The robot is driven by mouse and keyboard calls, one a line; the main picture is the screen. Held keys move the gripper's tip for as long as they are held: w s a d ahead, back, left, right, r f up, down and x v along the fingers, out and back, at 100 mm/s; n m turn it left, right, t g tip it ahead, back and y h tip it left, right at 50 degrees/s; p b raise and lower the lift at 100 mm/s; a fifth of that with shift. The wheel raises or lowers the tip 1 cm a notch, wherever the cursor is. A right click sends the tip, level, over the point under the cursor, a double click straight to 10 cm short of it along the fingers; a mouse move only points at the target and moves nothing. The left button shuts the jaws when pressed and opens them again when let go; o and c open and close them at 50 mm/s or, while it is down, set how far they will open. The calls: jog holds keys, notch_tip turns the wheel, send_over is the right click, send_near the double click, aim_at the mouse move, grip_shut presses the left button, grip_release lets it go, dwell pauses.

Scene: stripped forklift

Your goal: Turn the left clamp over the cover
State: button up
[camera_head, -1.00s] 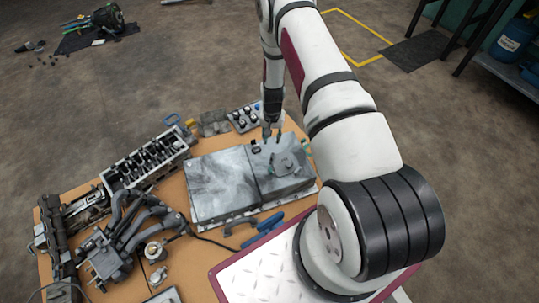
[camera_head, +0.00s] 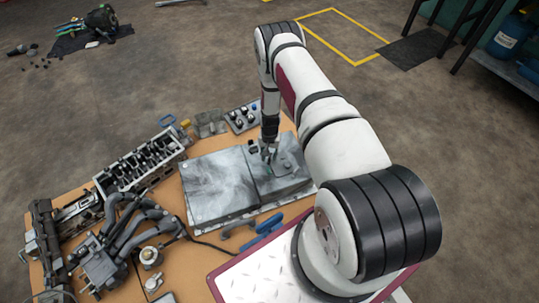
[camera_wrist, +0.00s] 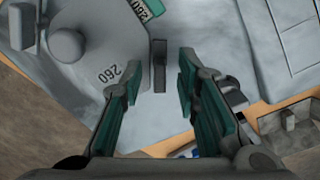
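The grey metal box (camera_head: 222,183) lies on the table in the head view. A raised rounded cover (camera_wrist: 100,45) marked 260 is on its top, with a round knob (camera_wrist: 67,44). A small dark grey bar (camera_wrist: 159,65), apparently the left clamp, stands beside the cover's edge. My gripper (camera_wrist: 158,82) is open, with its green-lined fingers on either side of this bar and a gap on both sides. In the head view my gripper (camera_head: 267,158) is low over the box top, left of the cover. Whether the fingertips touch the box cannot be told.
A dark knob (camera_head: 252,146) stands on the box's far edge, close to my gripper. An engine block (camera_head: 142,165) and manifold parts (camera_head: 120,230) crowd the table's left. Blue-handled pliers (camera_head: 262,230) lie in front of the box.

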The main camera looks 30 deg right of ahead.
grip_shut()
jog(key=shift+n, duration=0.3)
jog(key=n+b, duration=0.1)
jog(key=n, duration=0.1)
jog(key=shift+n+b, duration=0.4)
jog(key=n+b, duration=0.1)
jog(key=n, duration=0.2)
jog(key=shift+d+n, duration=0.1)
jog(key=shift+n, duration=0.2)
jog(key=n+b, duration=0.2)
jog(key=n, duration=0.3)
jog(key=shift+b, duration=0.3)
jog(key=n+b, duration=0.1)
jog(key=n, duration=0.4)
jog(key=shift+d+n+b, duration=0.1)
jog(key=shift+n+b, duration=0.25)
jog(key=shift+n, duration=0.05)
